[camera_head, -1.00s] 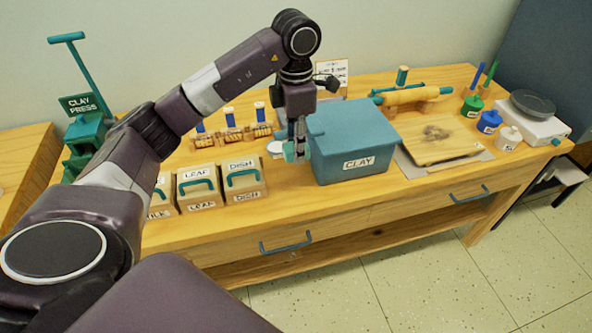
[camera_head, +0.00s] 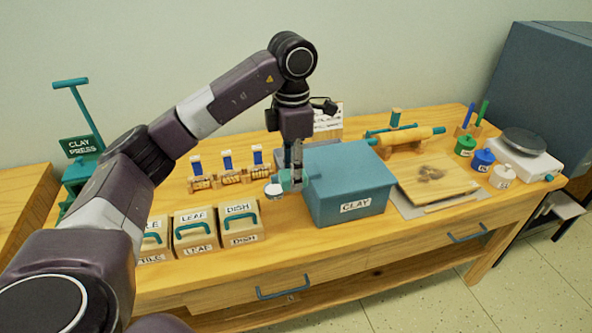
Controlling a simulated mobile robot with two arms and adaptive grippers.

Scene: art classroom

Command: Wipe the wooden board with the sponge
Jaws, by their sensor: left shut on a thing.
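The wooden board (camera_head: 453,187) lies on the right half of the table, with a dark smudge (camera_head: 430,173) on its upper face. My left gripper (camera_head: 291,180) is shut on the teal sponge (camera_head: 286,178), just left of the teal CLAY box (camera_head: 350,170). The gripper's fingers partly cover the sponge. The sponge is well to the left of the board, with the box between them. My right gripper is not in view.
LEAF (camera_head: 196,234) and DISH (camera_head: 241,225) boxes stand at front left. A rolling pin (camera_head: 408,137) lies behind the board. Coloured pots (camera_head: 484,160) and a scale (camera_head: 528,162) stand right.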

